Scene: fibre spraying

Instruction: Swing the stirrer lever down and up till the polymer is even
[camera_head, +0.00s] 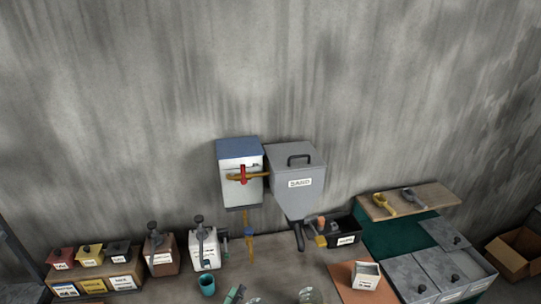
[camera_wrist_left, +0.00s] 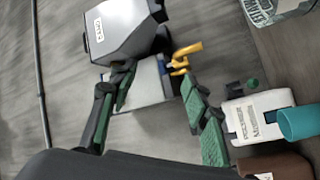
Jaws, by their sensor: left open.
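The white polymer tub (camera_head: 204,250) stands against the wall left of centre, with a dark knobbed fitting on its lid. In the left wrist view the polymer tub (camera_wrist_left: 255,118) is at the right, with a small green knob (camera_wrist_left: 253,84) at its side, probably the stirrer lever's end. In the head view a small dark green part (camera_head: 224,237) sticks out at the tub's right side. My right gripper is not in view.
A teal cup (camera_head: 207,284) stands in front of the tub. A grey hopper (camera_head: 296,185) is further right. Several labelled bins and a brown box (camera_head: 161,262) stand left.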

